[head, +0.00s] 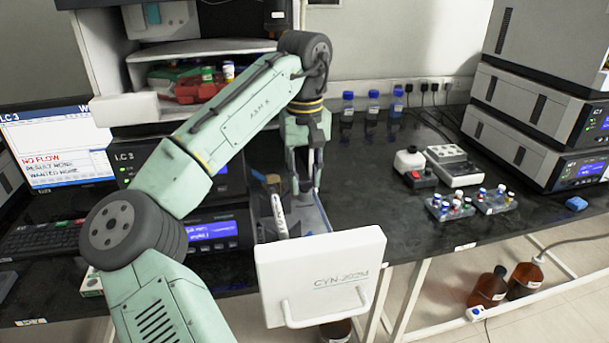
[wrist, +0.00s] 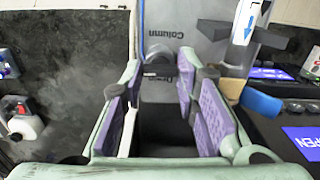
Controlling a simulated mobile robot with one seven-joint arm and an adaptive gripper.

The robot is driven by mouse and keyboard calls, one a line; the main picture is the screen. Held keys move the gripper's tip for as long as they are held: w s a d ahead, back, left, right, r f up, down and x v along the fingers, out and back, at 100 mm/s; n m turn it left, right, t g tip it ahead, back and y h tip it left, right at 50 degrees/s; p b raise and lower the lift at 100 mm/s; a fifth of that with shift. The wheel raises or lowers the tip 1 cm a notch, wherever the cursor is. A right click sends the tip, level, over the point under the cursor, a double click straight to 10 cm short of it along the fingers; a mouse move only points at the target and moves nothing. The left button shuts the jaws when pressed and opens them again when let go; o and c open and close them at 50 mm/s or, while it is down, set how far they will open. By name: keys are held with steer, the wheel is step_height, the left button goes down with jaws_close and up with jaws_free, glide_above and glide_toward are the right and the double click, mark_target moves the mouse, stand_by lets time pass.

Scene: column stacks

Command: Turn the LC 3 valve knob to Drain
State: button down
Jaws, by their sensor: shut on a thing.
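The LC 3 stack (head: 123,157) stands left of centre, partly behind my arm. My gripper (head: 304,188) reaches down beside it, behind the white open door (head: 318,275) marked CYN-202M. In the wrist view my gripper (wrist: 160,64) has its purple-padded fingers on either side of a dark rounded knob (wrist: 158,52), shut on it with a gap still showing lower between the pads. The knob's exact pointing direction is hard to tell.
A white-and-blue tube (head: 279,212) stands close left of my gripper. A monitor (head: 55,145) at left reads NO FLOW. Blue-capped bottles (head: 372,108) stand by the wall. Vial racks (head: 494,200) and another instrument stack (head: 540,108) are at right. The bench (head: 375,185) between is mostly clear.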

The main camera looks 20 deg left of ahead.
mark_target(304, 182)
steer(key=n, duration=0.4)
steer(key=shift+n, duration=2.1)
steer(key=c, duration=1.2)
jaws_free()
steer(key=shift+c, duration=0.2)
step_height(304, 182, up, 12)
